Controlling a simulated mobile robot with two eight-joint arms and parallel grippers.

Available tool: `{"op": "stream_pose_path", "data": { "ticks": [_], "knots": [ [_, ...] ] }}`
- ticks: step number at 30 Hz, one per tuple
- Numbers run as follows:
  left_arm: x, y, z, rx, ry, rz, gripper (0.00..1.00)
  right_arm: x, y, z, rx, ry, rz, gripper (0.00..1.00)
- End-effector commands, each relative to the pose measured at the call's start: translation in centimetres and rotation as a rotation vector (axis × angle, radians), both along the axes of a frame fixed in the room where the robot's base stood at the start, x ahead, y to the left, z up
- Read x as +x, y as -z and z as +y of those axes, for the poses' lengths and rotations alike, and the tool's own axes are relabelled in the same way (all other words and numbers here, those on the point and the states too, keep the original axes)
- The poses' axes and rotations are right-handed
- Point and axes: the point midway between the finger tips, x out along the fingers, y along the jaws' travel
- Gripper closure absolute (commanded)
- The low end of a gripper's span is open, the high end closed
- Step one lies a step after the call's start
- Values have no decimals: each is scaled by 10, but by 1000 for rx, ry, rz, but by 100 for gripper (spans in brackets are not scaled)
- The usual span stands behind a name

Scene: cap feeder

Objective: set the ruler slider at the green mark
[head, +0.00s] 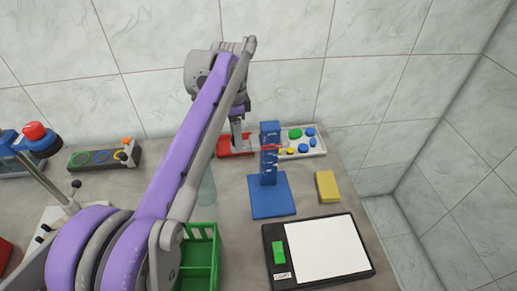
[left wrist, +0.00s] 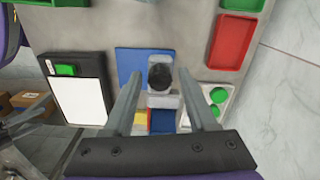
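The blue ruler post (head: 269,158) stands upright on a flat blue base (head: 272,197), with pale marks and a thin red line on its face. The base also shows in the left wrist view (left wrist: 130,64). There, a dark round knob (left wrist: 160,77) on a grey block (left wrist: 162,101), likely the slider, lies between the finger lines. My left gripper (head: 237,149) is just left of the post; in its wrist view (left wrist: 160,73) the fingers are apart. I cannot tell whether they touch the knob. No green mark is discernible on the post. My right gripper is not in view.
A black device with a white panel (head: 325,250) lies in front of the post. A yellow block (head: 327,187) is right of it. A green crate (head: 204,256) is front left.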

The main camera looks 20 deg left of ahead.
Motion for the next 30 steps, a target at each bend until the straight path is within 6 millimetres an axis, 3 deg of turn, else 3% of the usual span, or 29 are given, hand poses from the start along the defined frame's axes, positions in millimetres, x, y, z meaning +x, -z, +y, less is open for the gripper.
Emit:
{"op": "stream_pose_path", "data": {
  "ticks": [8,30],
  "knots": [
    [0,-10,0,0,0,-1,43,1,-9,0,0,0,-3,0],
    [0,-82,0,0,0,-1,43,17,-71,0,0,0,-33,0]
  ]
}}
